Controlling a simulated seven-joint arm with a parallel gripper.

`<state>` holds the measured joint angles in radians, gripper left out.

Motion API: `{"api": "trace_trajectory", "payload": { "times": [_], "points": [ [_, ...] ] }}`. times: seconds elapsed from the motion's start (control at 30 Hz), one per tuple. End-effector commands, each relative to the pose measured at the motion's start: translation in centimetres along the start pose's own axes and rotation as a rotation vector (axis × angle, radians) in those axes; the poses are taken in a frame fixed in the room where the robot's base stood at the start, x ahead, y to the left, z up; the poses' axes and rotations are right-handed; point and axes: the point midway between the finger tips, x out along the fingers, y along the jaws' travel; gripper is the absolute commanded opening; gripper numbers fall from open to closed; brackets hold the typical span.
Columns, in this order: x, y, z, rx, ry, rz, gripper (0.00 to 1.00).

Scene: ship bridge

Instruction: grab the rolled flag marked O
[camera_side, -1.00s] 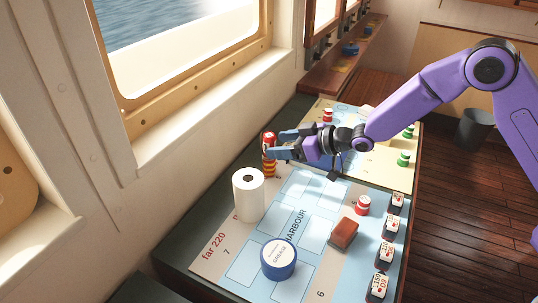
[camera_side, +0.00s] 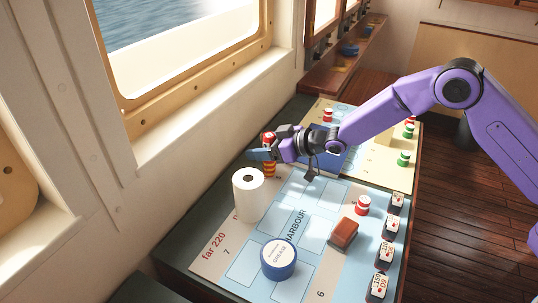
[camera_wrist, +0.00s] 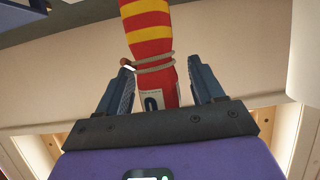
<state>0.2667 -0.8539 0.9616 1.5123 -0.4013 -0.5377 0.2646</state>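The rolled flag (camera_side: 269,171) stands upright near the window side of the chart table, red above and red-yellow striped below. In the wrist view the flag (camera_wrist: 150,45) has a cord tied around it and a white label with a dark, partly cut-off round mark that looks like an O. My gripper (camera_side: 261,154) is level with its upper part. In the wrist view my gripper (camera_wrist: 162,90) is open, with one finger on each side of the flag and a visible gap on both sides. The fingers hide part of the flag in the side view.
A white paper roll (camera_side: 248,199) stands close in front of the flag. A blue flat item (camera_side: 326,161) lies under my wrist. A grease tin (camera_side: 279,260), a red-brown block (camera_side: 344,233), a red-and-white spool (camera_side: 363,205) and several marked blocks (camera_side: 387,252) occupy the nearer table.

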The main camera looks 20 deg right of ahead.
Motion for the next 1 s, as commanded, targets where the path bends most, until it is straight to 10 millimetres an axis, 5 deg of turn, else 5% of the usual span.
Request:
{"api": "trace_trajectory", "payload": {
  "times": [0.03,0.17,0.53,0.77,1.0],
  "points": [
    [0.0,0.0,0.0,0.0,0.0,0.0,0.5],
    [0.0,0.0,0.0,0.0,0.0,0.0,0.12],
    [-0.1,0.0,-0.4,-0.001,0.002,0.0,0.12],
    [-1.0,0.0,-2.4,-0.001,0.004,0.0,0.12],
    [-4.6,-0.8,-4.9,-0.001,0.004,-0.001,0.12]
  ]
}}
